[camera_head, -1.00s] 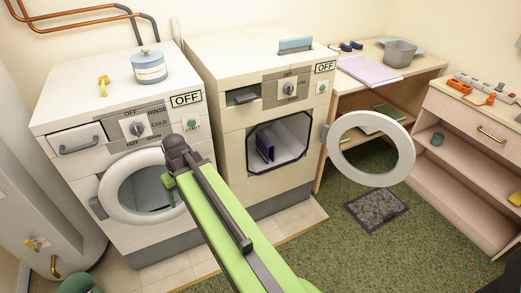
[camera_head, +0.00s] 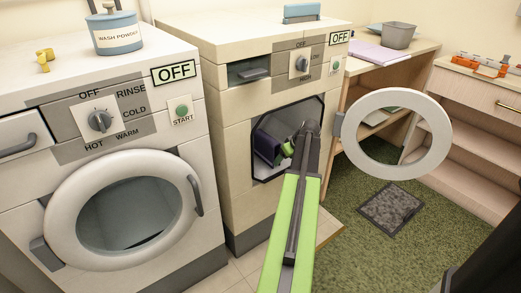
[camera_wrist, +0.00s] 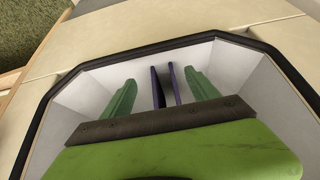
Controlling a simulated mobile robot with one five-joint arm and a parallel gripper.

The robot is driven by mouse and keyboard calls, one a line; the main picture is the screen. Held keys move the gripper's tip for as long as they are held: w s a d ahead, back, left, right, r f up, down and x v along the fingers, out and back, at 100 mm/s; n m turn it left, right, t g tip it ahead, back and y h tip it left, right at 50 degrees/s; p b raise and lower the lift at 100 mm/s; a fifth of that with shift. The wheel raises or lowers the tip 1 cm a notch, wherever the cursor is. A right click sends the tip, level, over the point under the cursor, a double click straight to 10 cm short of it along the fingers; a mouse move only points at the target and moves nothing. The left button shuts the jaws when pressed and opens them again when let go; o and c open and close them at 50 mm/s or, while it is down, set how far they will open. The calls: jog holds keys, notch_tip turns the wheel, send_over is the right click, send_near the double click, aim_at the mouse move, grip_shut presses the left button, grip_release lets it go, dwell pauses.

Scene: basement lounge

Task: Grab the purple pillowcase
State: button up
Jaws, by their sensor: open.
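The purple pillowcase (camera_wrist: 157,88) stands folded and upright inside the open dryer drum, showing as two thin purple edges in the wrist view. In the head view the purple pillowcase (camera_head: 268,142) is partly hidden by my arm and gripper. My green gripper (camera_wrist: 161,90) is open inside the dryer opening, with one finger on each side of the pillowcase. Gaps show between the fingers and the cloth in the wrist view. In the head view my gripper (camera_head: 285,152) is at the drum mouth, close to the pillowcase.
The dryer door (camera_head: 435,150) hangs open to the right. The dark rim (camera_wrist: 160,43) of the opening surrounds my gripper. A washer (camera_head: 120,240) with a closed round door stands left. A grey mat (camera_head: 391,209) lies on the green carpet.

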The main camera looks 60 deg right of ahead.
aim_at(267, 146)
jog(key=w, duration=0.2)
jog(key=w+d, duration=0.1)
jog(key=w, duration=0.2)
jog(key=w+d, duration=0.1)
jog(key=w, duration=0.1)
jog(key=shift+w+d, duration=0.25)
jog(key=shift+w, duration=0.1)
jog(key=w, duration=0.1)
jog(key=w+d, duration=0.1)
jog(key=w, duration=0.2)
jog(key=shift+w+d, duration=0.15)
jog(key=shift+d, duration=0.1)
jog(key=shift+f+b, duration=0.65)
jog(key=shift+b, duration=0.05)
jog(key=shift+r, duration=0.2)
grip_shut()
jog(key=s+a+r+p, duration=0.2)
jog(key=s+r+p, duration=0.2)
jog(key=s, duration=0.2)
jog(key=s+a+r+p, duration=0.2)
jog(key=s+r+p, duration=0.2)
jog(key=s, duration=0.3)
jog(key=shift+s+a, duration=0.15)
jog(key=shift+a, duration=0.2)
